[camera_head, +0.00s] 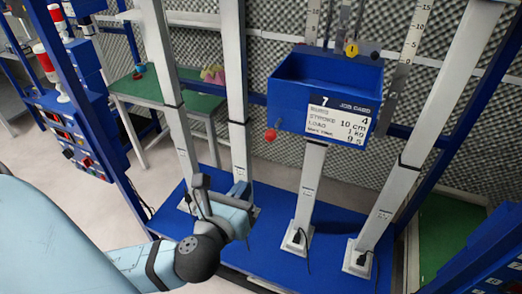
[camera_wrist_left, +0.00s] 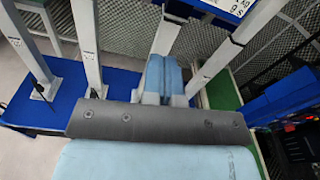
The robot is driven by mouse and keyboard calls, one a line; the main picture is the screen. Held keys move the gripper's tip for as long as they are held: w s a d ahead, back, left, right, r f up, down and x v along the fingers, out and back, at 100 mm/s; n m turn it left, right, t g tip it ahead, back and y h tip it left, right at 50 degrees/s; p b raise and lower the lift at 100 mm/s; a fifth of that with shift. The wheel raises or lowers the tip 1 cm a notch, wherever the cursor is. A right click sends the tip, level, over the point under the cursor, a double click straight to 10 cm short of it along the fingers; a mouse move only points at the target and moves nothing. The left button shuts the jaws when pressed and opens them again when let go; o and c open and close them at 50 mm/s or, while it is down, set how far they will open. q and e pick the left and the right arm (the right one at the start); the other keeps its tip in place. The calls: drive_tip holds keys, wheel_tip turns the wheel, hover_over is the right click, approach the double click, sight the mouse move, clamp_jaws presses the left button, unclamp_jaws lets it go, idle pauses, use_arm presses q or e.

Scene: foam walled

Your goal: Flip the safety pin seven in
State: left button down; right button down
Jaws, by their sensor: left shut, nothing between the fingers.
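A blue box (camera_head: 290,100) with a white job card (camera_head: 340,117) marked 7 is fixed on a pale post in the head view. A red round knob (camera_head: 271,135) sticks out at its lower left corner; I cannot tell whether it belongs to the safety pin. A yellow knob (camera_head: 351,49) is above the box's back edge. My left gripper (camera_head: 238,194) is below and left of the box, apart from it, among the posts. In the left wrist view its fingers (camera_wrist_left: 164,78) are together and empty. My right gripper is out of view.
Several pale upright posts (camera_head: 232,90) stand on a blue base (camera_head: 265,245) close around my left gripper. A green table (camera_head: 190,102) is behind at left. A blue panel with red lights (camera_head: 75,135) stands at far left. Foam walls close the back.

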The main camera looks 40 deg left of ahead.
sight(268, 138)
use_arm(q)
drive_tip(key=shift+s+a+r+m+t+y, duration=0.2)
drive_tip(key=shift+r+m, duration=0.1)
drive_tip(key=shift+r, duration=0.2)
drive_tip(key=shift+s+a+r+m+t+y, duration=0.1)
drive_tip(key=shift+s+r+m+y, duration=0.15)
drive_tip(key=shift+r, duration=0.2)
drive_tip(key=shift+w, duration=0.15)
drive_tip(key=p+x, duration=0.2)
drive_tip(key=x, duration=1.1)
drive_tip(key=shift+d, duration=0.15)
drive_tip(key=shift+w+p, duration=0.35)
drive_tip(key=shift+w, duration=0.1)
